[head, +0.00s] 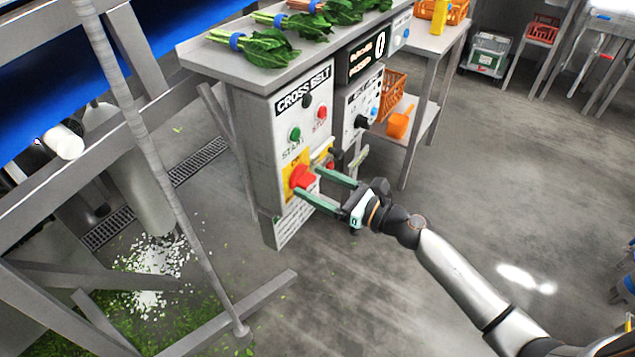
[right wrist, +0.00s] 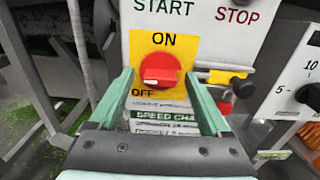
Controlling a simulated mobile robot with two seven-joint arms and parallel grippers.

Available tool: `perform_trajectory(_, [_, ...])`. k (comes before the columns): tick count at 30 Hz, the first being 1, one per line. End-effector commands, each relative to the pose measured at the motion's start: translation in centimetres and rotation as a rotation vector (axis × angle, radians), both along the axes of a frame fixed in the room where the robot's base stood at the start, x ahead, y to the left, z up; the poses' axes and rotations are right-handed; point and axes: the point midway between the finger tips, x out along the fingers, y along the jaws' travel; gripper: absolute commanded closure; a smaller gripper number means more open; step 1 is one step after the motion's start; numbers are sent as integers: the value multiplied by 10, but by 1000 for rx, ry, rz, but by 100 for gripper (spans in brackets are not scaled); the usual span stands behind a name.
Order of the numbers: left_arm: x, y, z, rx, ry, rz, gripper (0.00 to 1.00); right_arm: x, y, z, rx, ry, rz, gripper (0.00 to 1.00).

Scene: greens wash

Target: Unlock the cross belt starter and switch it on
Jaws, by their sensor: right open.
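The cross belt starter (head: 287,155) is a pale panel with a green START button (head: 295,134) and a red STOP button (head: 322,112). Below them is a red rotary switch (right wrist: 160,68) on a yellow ON/OFF plate (right wrist: 186,50). The switch's pale mark is at its lower left, towards OFF. A yellow bar with a black knob (right wrist: 241,84) sits right of the plate, with a red padlock-like part (right wrist: 224,106) below it. My right gripper (right wrist: 159,78) is open, its green fingers on either side of the red switch; contact is unclear. My left gripper is not in view.
A second panel with a black dial (head: 361,121) stands right of the starter. Bunches of greens (head: 266,47) lie on the shelf above. Grey frame bars (head: 170,170) and a blue belt (head: 40,70) are at left.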

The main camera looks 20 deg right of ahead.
Motion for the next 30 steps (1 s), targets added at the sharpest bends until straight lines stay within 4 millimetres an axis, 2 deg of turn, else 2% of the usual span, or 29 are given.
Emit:
perform_trajectory(5, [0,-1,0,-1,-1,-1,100,0,0,0,0,0,0,19])
perform_trajectory(27, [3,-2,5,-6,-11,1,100,0,0,0,1,0,0,100])
perform_trajectory(30, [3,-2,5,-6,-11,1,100,0,0,0,1,0,0,100])
